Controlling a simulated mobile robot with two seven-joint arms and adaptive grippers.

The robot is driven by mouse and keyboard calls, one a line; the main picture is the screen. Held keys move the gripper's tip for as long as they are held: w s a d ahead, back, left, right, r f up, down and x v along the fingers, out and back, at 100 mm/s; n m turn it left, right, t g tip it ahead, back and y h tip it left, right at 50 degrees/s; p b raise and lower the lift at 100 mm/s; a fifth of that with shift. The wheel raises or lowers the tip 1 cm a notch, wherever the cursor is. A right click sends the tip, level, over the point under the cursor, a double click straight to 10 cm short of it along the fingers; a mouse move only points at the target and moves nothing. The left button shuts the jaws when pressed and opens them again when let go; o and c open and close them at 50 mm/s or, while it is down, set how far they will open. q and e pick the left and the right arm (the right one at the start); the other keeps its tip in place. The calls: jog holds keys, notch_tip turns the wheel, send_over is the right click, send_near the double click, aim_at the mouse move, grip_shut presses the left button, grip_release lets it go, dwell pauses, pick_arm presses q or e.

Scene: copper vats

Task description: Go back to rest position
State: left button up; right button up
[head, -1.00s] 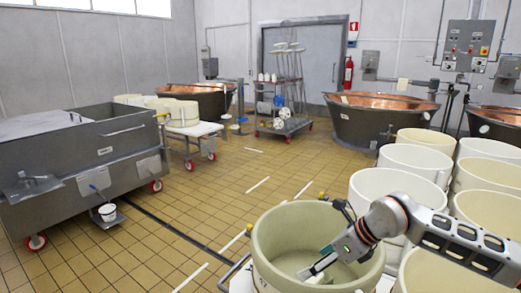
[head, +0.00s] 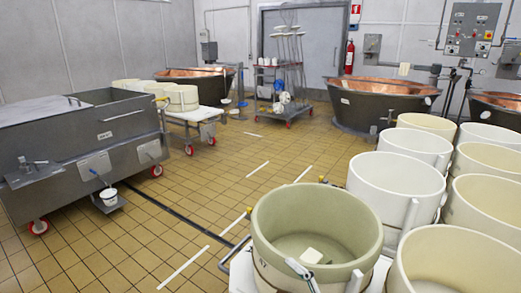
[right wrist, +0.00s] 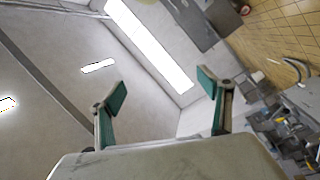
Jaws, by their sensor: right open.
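My right gripper (right wrist: 162,86) shows only in the right wrist view. Its two green-padded fingers stand wide apart with nothing between them. Behind them are a grey wall and a bright window strip. My left gripper is out of view.
Several white tubs (head: 397,172) stand in rows on the right. A steel tank (head: 120,133) on wheels is at the left. Copper vats (head: 375,112) and a tool rack (head: 287,112) stand at the back. The tiled floor (head: 225,170) between is clear.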

jog(key=s+d+f+m+g+h, duration=0.1)
jog(key=s+d+f+m+h, duration=0.2)
jog(key=s+d+f+m, duration=0.2)
jog(key=s+d+f+m+g+h, duration=0.2)
jog(key=s+d+f+m+h, duration=0.2)
jog(key=f, duration=0.8)
jog(key=s+d+f+m+g+h, duration=0.1)
jog(key=s+d+f+m+h, duration=0.2)
jog(key=s+d+f+m, duration=0.3)
notch_tip(320, 180, down, 3)
jog(key=shift+s+d+r+g, duration=0.15)
jog(key=shift+s+d+g, duration=0.15)
jog(key=shift+s, duration=0.95)
